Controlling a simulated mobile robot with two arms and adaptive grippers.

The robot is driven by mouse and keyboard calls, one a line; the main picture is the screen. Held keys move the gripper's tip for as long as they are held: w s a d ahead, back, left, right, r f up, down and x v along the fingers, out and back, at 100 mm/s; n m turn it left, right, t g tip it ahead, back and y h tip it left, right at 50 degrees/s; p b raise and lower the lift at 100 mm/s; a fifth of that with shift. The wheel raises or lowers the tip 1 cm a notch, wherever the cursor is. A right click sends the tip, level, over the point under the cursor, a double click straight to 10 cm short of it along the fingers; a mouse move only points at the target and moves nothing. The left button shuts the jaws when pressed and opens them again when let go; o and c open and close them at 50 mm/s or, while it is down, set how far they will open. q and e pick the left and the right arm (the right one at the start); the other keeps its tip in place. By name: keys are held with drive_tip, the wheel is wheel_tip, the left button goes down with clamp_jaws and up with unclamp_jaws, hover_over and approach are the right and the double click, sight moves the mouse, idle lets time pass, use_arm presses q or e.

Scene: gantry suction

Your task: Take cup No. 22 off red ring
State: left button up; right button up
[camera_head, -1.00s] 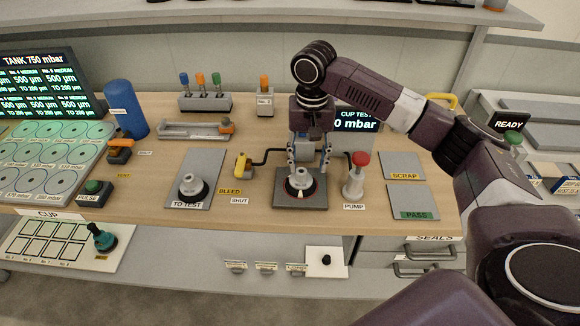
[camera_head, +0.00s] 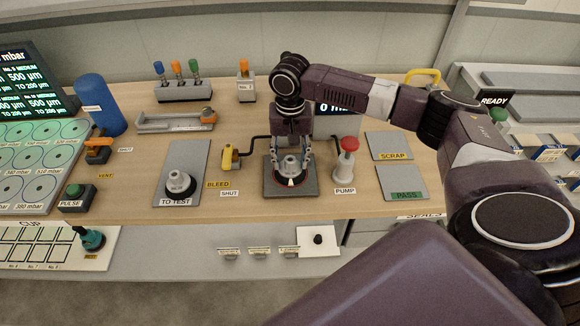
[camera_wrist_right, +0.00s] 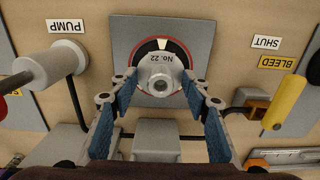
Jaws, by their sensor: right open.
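Cup No. 22 (camera_head: 290,166) is a grey-white cup standing upright on the ring (camera_head: 304,181) of the dark square plate (camera_head: 270,190). In the right wrist view the cup (camera_wrist_right: 160,66) shows its "No. 22" label, and the ring (camera_wrist_right: 143,51) around it is dark with a red edge and a pale wedge. My right gripper (camera_head: 290,160) points down over the cup. In the wrist view its blue-padded fingers (camera_wrist_right: 163,84) are open, with tips near either side of the cup; contact cannot be told. My left gripper is not in view.
A yellow bleed valve (camera_head: 228,157) stands left of the plate and a red-topped pump (camera_head: 346,160) right of it, close to the fingers. Another cup (camera_head: 179,183) sits on the TO TEST plate. The SCRAP (camera_head: 388,143) and PASS (camera_head: 402,180) pads are empty.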

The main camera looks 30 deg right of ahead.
drive_tip(key=shift+c, duration=0.2)
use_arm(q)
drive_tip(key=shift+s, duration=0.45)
use_arm(e)
clamp_jaws()
drive_tip(key=shift+r, duration=0.1)
